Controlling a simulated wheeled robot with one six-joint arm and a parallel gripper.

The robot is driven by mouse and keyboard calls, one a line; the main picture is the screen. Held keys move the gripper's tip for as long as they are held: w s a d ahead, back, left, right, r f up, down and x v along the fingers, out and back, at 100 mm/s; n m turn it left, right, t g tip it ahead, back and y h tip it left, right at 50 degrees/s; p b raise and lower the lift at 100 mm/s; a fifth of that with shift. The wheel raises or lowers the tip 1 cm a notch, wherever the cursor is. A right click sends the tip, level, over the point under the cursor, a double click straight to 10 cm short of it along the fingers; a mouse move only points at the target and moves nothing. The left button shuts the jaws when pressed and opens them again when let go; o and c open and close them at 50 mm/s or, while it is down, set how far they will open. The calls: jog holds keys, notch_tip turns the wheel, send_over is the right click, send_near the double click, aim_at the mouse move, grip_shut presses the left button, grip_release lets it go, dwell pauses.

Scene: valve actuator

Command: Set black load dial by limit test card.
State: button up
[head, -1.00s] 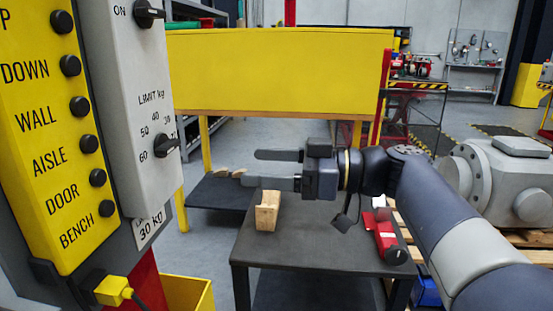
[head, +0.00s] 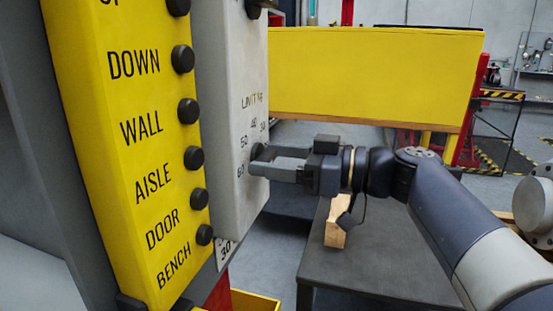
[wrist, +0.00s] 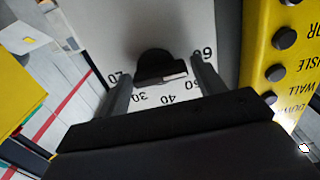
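The black load dial (wrist: 154,62) sits on the grey panel (head: 232,130) beneath the LIMIT kg lettering, with a printed scale from 20 to 60. In the wrist view its raised bar lies nearly level, with a pale mark at its right end, on the 50–60 side. My gripper (head: 259,161) is at the dial and hides most of it in the head view. In the wrist view my gripper (wrist: 163,82) is open, one finger on each side of the dial, with visible gaps. The limit card (head: 225,251) below the panel reads 30, partly hidden.
A yellow panel (head: 134,130) with several black buttons stands left of the dial. Another black knob (head: 259,5) is above it. A dark table (head: 375,262) with a wooden block (head: 336,232) stands below my arm. A large yellow board (head: 375,75) is behind.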

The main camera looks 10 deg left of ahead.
jog(key=c, duration=0.7)
